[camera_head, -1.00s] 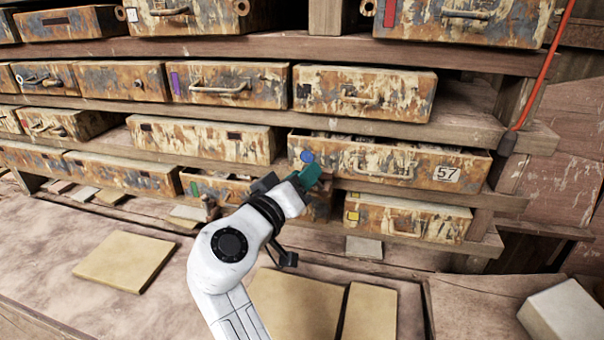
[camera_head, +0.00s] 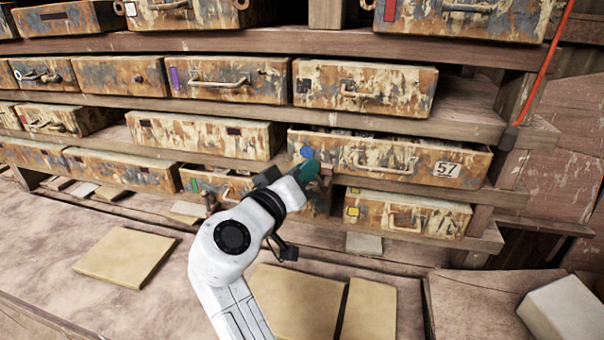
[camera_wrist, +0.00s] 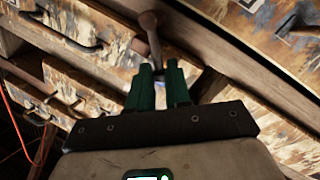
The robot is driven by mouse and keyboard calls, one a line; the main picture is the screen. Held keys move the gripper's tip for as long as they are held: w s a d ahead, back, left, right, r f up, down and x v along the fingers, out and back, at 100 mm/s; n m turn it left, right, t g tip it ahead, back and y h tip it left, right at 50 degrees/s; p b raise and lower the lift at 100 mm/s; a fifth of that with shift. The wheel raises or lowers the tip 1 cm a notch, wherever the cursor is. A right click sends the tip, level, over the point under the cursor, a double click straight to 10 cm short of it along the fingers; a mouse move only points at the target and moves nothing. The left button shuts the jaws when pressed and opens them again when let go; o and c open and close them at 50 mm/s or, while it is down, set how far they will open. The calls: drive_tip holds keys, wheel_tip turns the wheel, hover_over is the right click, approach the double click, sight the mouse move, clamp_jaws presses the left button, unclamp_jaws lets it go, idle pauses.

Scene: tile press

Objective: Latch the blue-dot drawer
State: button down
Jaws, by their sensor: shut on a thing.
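The blue-dot drawer (camera_head: 420,158) is rusty, with a plate reading 57, a bar handle and a blue dot (camera_head: 306,152) at its left end. Its open top edge shows dark contents inside. My gripper (camera_head: 312,167), with green fingers, is at the drawer's lower left, just below the dot. In the wrist view, my gripper (camera_wrist: 162,78) is shut on a brown metal lever with a round knob (camera_wrist: 150,20). I cannot tell whether the lever is latched.
A yellow-marked drawer (camera_head: 410,215) is below, and a green-marked drawer (camera_head: 215,185) is to the left, partly behind my arm. Other rusty drawers fill the shelves. Flat tiles (camera_head: 125,258) lie on the bench. A red cord (camera_head: 545,60) hangs at right.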

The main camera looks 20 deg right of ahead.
drive_tip(key=shift+s+d+r+m+b, duration=0.15)
drive_tip(key=shift+d+r+m+b, duration=0.05)
drive_tip(key=shift+m+b, duration=0.4)
drive_tip(key=c, duration=1.2)
unclamp_jaws()
drive_tip(key=b+v, duration=0.2)
drive_tip(key=v, duration=0.8)
drive_tip(key=shift+s+a+r, duration=0.15)
drive_tip(key=shift+s+a, duration=0.1)
drive_tip(key=shift+a, duration=0.05)
